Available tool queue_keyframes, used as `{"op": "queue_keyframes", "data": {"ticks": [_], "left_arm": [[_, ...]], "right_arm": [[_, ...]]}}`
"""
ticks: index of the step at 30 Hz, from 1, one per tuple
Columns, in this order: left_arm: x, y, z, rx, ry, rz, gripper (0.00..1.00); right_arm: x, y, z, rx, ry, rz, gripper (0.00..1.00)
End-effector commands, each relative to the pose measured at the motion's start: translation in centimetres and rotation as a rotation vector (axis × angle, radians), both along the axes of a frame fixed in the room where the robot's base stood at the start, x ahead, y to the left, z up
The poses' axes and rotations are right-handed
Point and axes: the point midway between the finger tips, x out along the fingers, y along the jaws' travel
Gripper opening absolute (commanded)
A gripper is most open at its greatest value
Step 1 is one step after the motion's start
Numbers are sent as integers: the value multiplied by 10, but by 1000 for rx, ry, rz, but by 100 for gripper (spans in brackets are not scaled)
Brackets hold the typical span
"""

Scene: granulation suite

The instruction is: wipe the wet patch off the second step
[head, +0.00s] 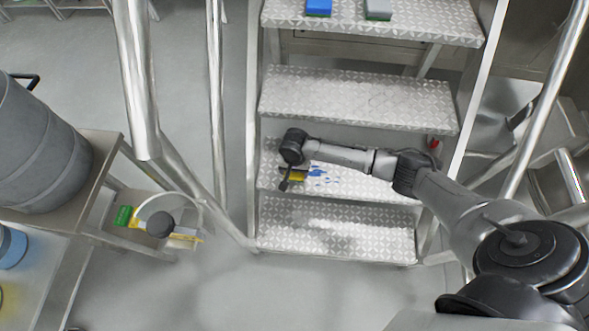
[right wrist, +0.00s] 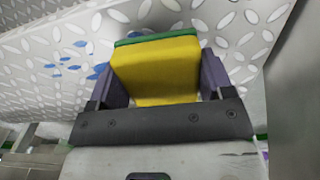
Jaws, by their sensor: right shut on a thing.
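My right gripper (head: 288,178) is shut on a yellow sponge (head: 299,175) with a green layer; the sponge also fills the middle of the right wrist view (right wrist: 156,70), between the two fingers. It is at the left part of the second step (head: 370,188), counted from the floor. The wet patch (head: 319,177), blue blotches, lies on that tread just right of the sponge. Blue blotches also show beside the sponge in the right wrist view (right wrist: 98,71). The sponge's green end faces the tread; I cannot tell whether it touches. My left gripper is not in view.
The bottom step (head: 370,240) and third step (head: 400,103) carry nothing. A blue block (head: 318,7) and a grey block (head: 378,9) lie on the top visible step. Metal handrails (head: 215,100) flank the stairs. A grey drum (head: 35,150) stands at left.

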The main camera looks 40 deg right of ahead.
Motion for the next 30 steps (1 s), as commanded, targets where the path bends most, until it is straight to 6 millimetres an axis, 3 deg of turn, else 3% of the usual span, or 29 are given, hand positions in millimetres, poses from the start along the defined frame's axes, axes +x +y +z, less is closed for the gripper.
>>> {"op": "queue_keyframes", "data": {"ticks": [30], "left_arm": [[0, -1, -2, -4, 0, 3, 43]], "right_arm": [[0, 0, -9, 1, 1, 0, 55]]}}
